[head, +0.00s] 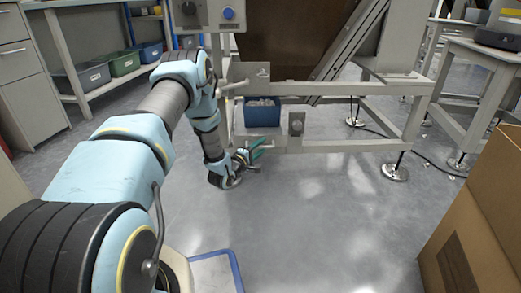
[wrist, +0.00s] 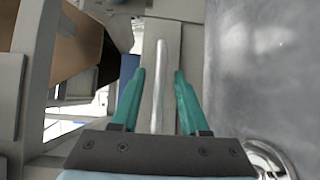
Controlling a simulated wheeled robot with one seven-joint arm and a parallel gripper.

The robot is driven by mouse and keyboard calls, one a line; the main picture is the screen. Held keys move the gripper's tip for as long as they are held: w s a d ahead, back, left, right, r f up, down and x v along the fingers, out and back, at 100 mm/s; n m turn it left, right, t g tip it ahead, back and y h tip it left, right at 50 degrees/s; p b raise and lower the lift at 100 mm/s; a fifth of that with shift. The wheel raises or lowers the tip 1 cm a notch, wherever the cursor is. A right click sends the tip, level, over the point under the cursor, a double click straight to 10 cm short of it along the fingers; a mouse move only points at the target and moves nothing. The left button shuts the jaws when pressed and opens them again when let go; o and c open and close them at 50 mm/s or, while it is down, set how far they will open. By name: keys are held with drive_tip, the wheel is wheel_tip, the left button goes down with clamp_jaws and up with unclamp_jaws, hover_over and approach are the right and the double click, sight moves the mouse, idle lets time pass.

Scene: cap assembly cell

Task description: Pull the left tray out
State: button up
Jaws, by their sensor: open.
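My gripper (head: 258,148) is low at the front of the grey machine frame, just below a blue bin (head: 262,112). In the wrist view its two green fingers (wrist: 159,80) are apart, one on each side of a pale metal bar handle (wrist: 158,108). The handle stands in front of a beige panel (wrist: 148,60), which looks like the left tray's front. A strip of the blue bin also shows in the wrist view (wrist: 127,68). The fingers are open, and I cannot tell whether either touches the handle. My arm hides part of the frame's left side.
A cardboard box (head: 485,215) stands at the right. A shelf (head: 105,85) with several bins is at the back left. The frame's round foot (head: 395,173) and a cable are to the right. The floor (head: 310,220) in front of the machine is clear.

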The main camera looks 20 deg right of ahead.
clamp_jaws()
idle(0.3)
idle(1.1)
